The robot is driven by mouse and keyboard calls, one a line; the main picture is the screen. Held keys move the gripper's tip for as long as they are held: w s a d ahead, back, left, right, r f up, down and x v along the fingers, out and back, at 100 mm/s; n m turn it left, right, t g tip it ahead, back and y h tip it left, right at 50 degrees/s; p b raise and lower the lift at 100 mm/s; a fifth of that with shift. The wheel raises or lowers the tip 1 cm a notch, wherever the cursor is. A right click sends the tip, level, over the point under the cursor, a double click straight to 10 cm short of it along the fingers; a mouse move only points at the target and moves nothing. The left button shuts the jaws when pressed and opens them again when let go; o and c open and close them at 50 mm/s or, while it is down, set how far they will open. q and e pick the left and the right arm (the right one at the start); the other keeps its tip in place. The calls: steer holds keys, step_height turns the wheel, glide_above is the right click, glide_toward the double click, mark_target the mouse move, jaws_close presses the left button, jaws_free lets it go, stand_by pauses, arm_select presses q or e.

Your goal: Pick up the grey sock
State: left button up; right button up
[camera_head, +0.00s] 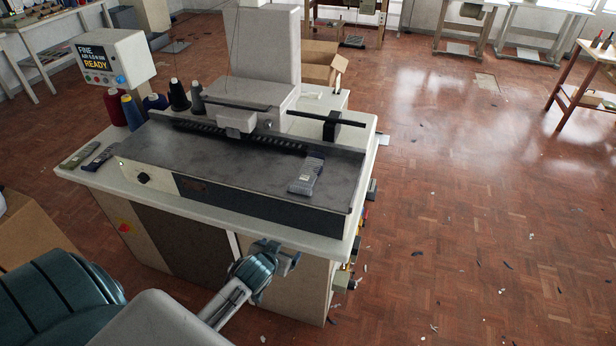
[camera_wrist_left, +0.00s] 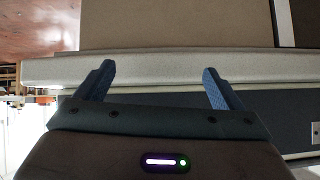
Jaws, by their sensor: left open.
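A grey folded piece (camera_head: 307,173) with dark ends, which looks like a sock, lies flat on the right part of the machine's dark metal bed (camera_head: 230,160). Two more slim folded pieces lie at the left end of the white worktop: a grey-green one (camera_head: 80,155) and a grey one with dark parts (camera_head: 101,157). I cannot tell for sure which is the grey sock. My left gripper (camera_head: 283,258) is in front of the cabinet, below the worktop edge. Its blue fingers (camera_wrist_left: 158,75) are apart and empty in the left wrist view, which shows no sock. My right gripper is not in view.
The pale worktop edge (camera_wrist_left: 150,68) runs across in front of my left fingers. Thread cones (camera_head: 178,95) and a display box (camera_head: 113,58) stand at the back left. A black clamp (camera_head: 331,126) is at the back right. Open floor lies to the right.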

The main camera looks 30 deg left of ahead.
mark_target(299, 190)
arm_select(q)
step_height(299, 190, up, 20)
steer(key=d+f+t, duration=0.1)
steer(key=d+t, duration=0.2)
steer(key=shift+n, duration=0.4)
steer(key=x, duration=0.3)
steer(key=r+x, duration=0.1)
steer(key=x, duration=0.1)
steer(key=shift+w+a+p, duration=0.25)
steer(key=shift+p, duration=0.1)
steer(key=p+x, duration=0.1)
steer(key=x, duration=0.1)
steer(key=p+x, duration=0.1)
steer(key=x, duration=0.1)
steer(key=shift+w+r, duration=0.1)
steer(key=shift+w, duration=0.3)
steer(key=shift+w+a, duration=0.1)
steer(key=shift+w, duration=0.2)
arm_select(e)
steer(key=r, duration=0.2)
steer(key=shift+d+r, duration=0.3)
arm_select(q)
steer(key=shift+c, duration=0.2)
steer(key=c, duration=1)
steer(key=shift+c, duration=0.4)
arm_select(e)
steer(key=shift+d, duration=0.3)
